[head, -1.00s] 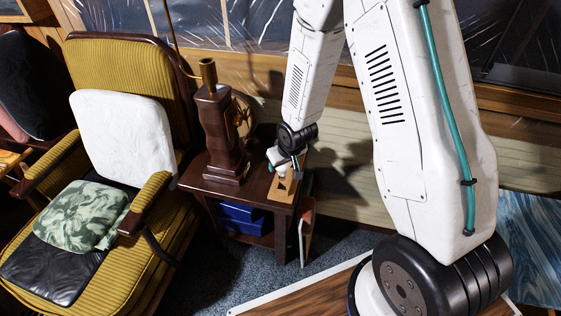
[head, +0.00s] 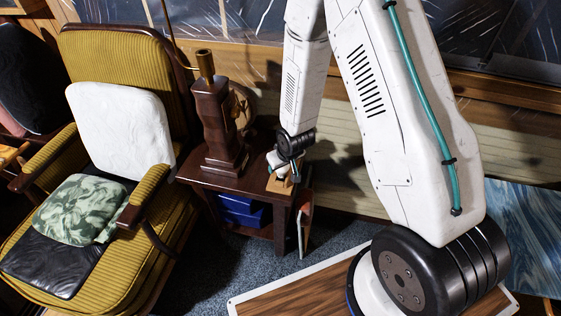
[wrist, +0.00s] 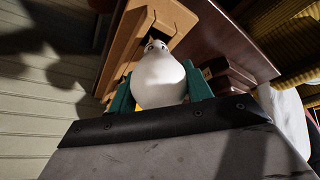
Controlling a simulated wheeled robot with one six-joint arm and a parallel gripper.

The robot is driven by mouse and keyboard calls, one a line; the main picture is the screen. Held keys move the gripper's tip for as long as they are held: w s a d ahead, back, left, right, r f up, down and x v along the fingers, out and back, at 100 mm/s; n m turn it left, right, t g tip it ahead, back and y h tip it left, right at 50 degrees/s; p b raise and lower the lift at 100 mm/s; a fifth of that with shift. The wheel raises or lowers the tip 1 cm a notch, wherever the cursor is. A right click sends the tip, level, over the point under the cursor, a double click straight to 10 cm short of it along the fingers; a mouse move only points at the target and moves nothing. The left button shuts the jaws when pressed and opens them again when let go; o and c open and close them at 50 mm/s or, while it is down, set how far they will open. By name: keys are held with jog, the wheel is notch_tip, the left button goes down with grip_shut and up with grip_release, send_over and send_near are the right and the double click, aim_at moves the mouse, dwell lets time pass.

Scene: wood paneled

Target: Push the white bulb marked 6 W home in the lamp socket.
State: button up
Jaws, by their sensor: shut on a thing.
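A white round bulb (wrist: 158,75) sits between the teal fingers of my gripper (wrist: 160,88) in the wrist view; the gripper is shut on it. No marking on the bulb can be read. In the head view my gripper (head: 280,165) is low over a small wooden rack (head: 279,185) at the right end of the side table. The bulb's far end points toward the rack (wrist: 130,42), and I cannot tell whether it is still seated there. The brown lamp (head: 217,125) stands upright to the left, its brass socket (head: 205,65) on top with no bulb in it.
The dark side table (head: 200,174) carries the lamp, with a round brownish object (head: 241,107) behind it. Blue boxes (head: 240,211) sit on its lower shelf. A yellow armchair (head: 115,50) with cushions stands close on the left. The panelled wall is behind.

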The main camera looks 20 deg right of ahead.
jog(key=shift+f, duration=0.2)
jog(key=o, duration=1)
